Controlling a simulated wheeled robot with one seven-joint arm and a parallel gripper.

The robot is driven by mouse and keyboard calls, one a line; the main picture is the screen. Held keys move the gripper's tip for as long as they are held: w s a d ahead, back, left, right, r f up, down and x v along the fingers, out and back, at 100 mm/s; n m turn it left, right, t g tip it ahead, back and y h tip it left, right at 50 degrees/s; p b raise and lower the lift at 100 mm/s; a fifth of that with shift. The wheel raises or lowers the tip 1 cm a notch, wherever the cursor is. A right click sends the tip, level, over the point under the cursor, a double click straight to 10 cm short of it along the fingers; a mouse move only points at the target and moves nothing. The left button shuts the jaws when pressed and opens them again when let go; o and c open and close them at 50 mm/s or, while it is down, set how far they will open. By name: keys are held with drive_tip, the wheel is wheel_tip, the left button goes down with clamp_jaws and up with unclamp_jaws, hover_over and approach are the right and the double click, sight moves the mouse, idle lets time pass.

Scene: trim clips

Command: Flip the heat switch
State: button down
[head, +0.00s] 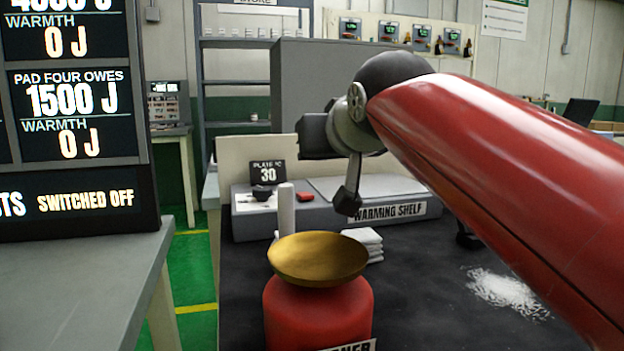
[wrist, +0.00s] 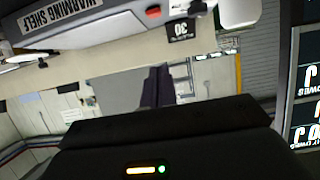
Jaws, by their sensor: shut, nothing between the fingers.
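The warming shelf (head: 330,215) is a grey unit at the back of the dark bench. A small red rocker (head: 305,197), which looks like the heat switch, sits on its top beside a display reading 30 (head: 268,173). The rocker also shows at the top of the wrist view (wrist: 153,12), where the scene is upside down. My gripper (head: 347,202) is shut and empty, pointing down in front of the shelf, to the right of the rocker and apart from it in the picture. Which way the rocker is tipped is too small to tell.
A brass pan (head: 318,260) on a red burner (head: 318,312) stands in front, with a pale upright post (head: 286,210) behind it. White folded pads (head: 366,243) lie near the shelf. A board at left (head: 75,198) reads "switched off". White grains (head: 505,292) lie at right.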

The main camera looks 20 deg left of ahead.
drive_tip(key=shift+w+a, duration=0.1)
idle(0.3)
drive_tip(key=p, duration=0.1)
hover_over(310, 204)
wheel_tip(310, 204, down, 3)
drive_tip(key=shift+f, duration=0.2)
wheel_tip(310, 204, down, 3)
drive_tip(key=shift+f+b, duration=0.15)
drive_tip(key=shift+b, duration=0.2)
drive_tip(key=shift+f, duration=0.5)
